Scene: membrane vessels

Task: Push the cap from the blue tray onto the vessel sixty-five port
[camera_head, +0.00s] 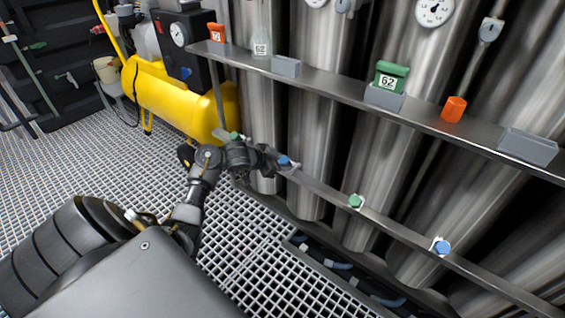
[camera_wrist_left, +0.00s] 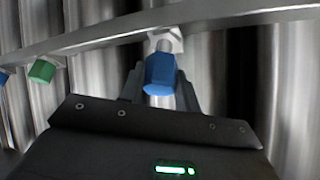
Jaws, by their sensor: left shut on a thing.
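My left gripper (camera_head: 274,161) is at the lower rail and shut on a blue cap (camera_head: 284,161). In the left wrist view the same blue cap (camera_wrist_left: 160,74) is between the two fingers (camera_wrist_left: 160,92), against a pale port fitting (camera_wrist_left: 165,40) under the rail. I cannot tell how far it is seated. More caps sit along the rail: a green one (camera_head: 355,201), another blue one (camera_head: 441,247), and a green one (camera_head: 235,135) behind my wrist. No blue tray and no sixty-five label can be made out. My right gripper is not in view.
Tall steel vessels (camera_head: 310,130) stand behind the lower rail (camera_head: 400,228). A shelf (camera_head: 340,88) above holds grey trays (camera_head: 528,146), a green container marked 62 (camera_head: 390,77), a clear bottle (camera_head: 261,42) and an orange cup (camera_head: 453,109). A yellow compressor (camera_head: 165,97) stands at the back left.

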